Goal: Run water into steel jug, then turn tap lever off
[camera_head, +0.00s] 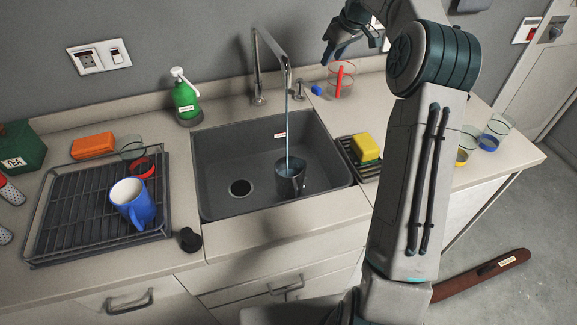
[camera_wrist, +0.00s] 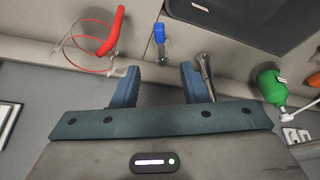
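Water runs in a thin stream from the chrome tap (camera_head: 257,62) into the dark steel jug (camera_head: 290,182), which stands upright in the sink (camera_head: 225,150). The water level inside is hard to judge. A short chrome post (camera_head: 299,90), apparently the tap lever, stands right of the spout; its exact position is hard to tell. My gripper (camera_head: 343,46) is raised above the back counter, right of the tap. In the wrist view my gripper (camera_wrist: 158,85) is open and empty. A chrome fitting (camera_wrist: 206,72) shows beside one finger there.
A green soap bottle (camera_head: 186,98) is left of the tap. A yellow sponge (camera_head: 365,147) lies on a rack at right.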

